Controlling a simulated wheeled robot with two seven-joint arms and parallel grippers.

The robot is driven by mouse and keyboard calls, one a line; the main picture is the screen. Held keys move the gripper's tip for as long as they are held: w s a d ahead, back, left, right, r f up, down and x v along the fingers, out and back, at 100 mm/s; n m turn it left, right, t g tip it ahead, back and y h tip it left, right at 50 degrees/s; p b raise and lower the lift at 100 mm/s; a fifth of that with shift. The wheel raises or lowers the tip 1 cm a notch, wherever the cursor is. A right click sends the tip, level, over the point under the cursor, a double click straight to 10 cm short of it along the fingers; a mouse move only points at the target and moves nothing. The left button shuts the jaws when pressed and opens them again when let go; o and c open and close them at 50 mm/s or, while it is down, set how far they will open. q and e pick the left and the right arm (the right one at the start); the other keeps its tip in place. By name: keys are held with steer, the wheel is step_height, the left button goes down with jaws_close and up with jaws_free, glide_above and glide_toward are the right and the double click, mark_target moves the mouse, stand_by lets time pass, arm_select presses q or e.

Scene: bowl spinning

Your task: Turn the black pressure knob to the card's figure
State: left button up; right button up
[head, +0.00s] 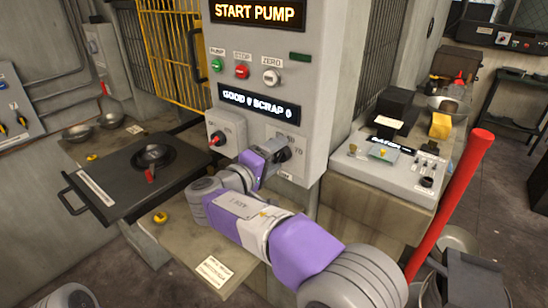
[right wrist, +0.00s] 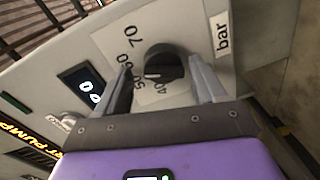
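The black pressure knob (right wrist: 166,58) sits on a white dial face marked 40, 50, 60, 70, beside a "bar" label (right wrist: 222,36). A light mark on it shows near the 40 to 50 side. In the head view the knob (head: 284,154) is partly covered by my right gripper (head: 272,157). In the right wrist view that gripper (right wrist: 160,68) has its fingers apart on either side of the knob; a gap shows on the left. A small paper card (head: 214,270) lies on the bench front; its writing is too small to read. My left gripper is out of view.
The grey panel (head: 232,80) carries green, red and white buttons and lit displays. A small red-black switch (head: 217,138) is left of the knob. A red post (head: 450,205) stands at the right.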

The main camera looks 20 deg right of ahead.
steer(key=shift+f, duration=0.15)
steer(key=p+v, duration=0.1)
steer(key=v, duration=0.6)
steer(key=shift+s+a, duration=0.2)
steer(key=shift+a, duration=0.05)
